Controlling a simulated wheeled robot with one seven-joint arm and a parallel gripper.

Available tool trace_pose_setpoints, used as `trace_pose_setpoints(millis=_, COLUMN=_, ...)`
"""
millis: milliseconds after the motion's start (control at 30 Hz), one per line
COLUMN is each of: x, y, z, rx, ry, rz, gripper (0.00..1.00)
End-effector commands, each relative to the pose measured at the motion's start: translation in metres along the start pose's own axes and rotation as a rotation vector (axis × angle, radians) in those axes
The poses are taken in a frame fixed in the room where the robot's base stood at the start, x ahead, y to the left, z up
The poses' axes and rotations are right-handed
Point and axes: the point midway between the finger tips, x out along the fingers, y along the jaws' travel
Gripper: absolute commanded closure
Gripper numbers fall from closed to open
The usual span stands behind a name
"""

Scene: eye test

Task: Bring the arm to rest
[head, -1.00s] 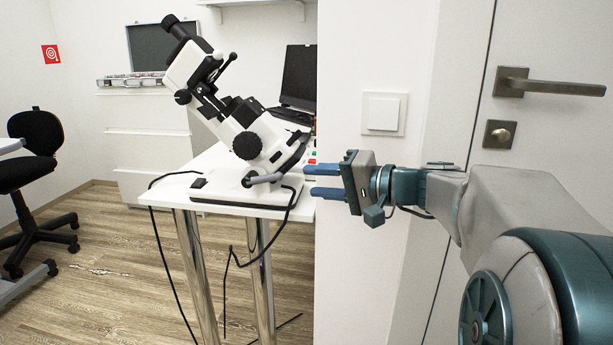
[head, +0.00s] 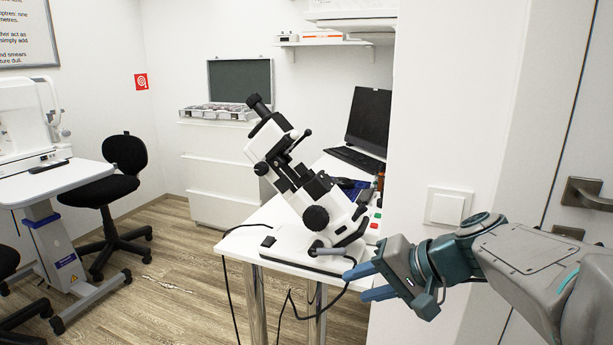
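My gripper (head: 369,282) is at the lower right in the head view, at the end of my grey and teal arm. Its two blue fingers point left and stand apart, with nothing seen between them. The fingers show in front of the right end of the white table (head: 262,243), near the base of the white and black microscope-like instrument (head: 300,185). I cannot tell how far the fingertips are from the table edge or the cable there.
A white wall with a light switch (head: 448,207) and a door with a handle (head: 587,194) are close at the right. A monitor (head: 368,120) stands on the table. Black chairs (head: 125,155) and another instrument table (head: 60,183) are at the left.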

Motion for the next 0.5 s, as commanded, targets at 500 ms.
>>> trace_pose_setpoints(millis=500, x=-0.081, y=-0.035, z=0.056, rx=-0.154, ry=-0.112, rz=0.436, gripper=0.63)
